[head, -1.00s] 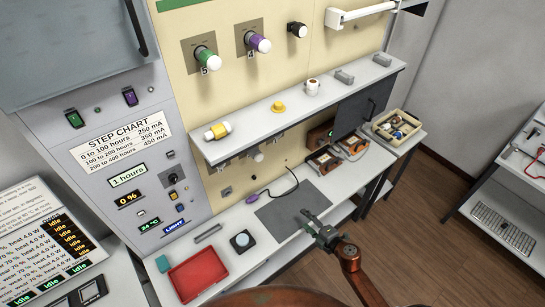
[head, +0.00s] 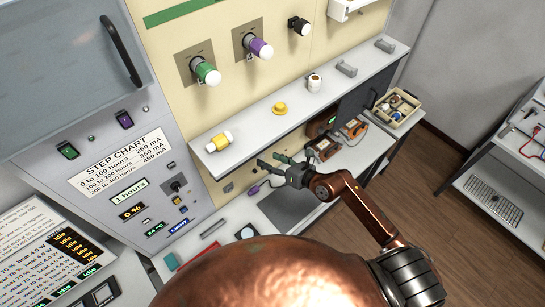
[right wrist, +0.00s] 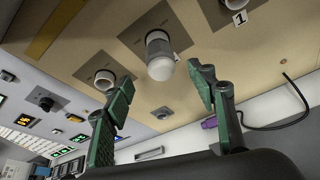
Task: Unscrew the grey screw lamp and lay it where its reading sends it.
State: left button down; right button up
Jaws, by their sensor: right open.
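A lamp with a grey collar and white dome (right wrist: 160,58) sits in a wall socket plate in the right wrist view; I take it for the grey screw lamp. The head view does not clearly show it; it is below the shelf (head: 235,150). My right gripper (head: 270,163) is open and empty, just in front of the shelf's lower wall. In the right wrist view, the fingertips (right wrist: 163,80) stand either side of the dome, apart from it. The step chart (head: 122,160) and a readout of 1 hours (head: 130,190) are on the panel at left. My left gripper is not in view.
A green lamp (head: 206,71) and a purple lamp (head: 260,47) stick out above the shelf. A parts box (head: 397,108) is at right. A grey mat (head: 288,212) lies below my gripper.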

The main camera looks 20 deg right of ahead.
aim_at(263, 156)
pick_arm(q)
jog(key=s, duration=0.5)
pick_arm(e)
jog(key=x, duration=0.4)
jog(key=shift+w+d+p, duration=0.1)
jog(key=shift+w+p, duration=0.1)
jog(key=shift+p, duration=0.2)
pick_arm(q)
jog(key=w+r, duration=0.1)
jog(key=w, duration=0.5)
pick_arm(e)
jog(key=shift+x, duration=0.8)
jog(key=shift+s, duration=0.15)
jog(key=c, duration=1.3)
jog(key=o, duration=0.5)
jog(key=c, duration=0.6)
jog(key=shift+r+p, duration=0.15)
jog(key=shift+p, duration=0.7)
jog(key=shift+n+t+h+p, duration=0.3)
jog(key=shift+n+h+p, duration=0.4)
jog(key=shift+p, duration=0.5)
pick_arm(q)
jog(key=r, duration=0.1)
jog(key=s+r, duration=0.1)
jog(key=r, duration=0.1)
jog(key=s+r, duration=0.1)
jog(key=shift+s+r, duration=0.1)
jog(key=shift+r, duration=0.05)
pick_arm(e)
jog(key=shift+n, duration=0.4)
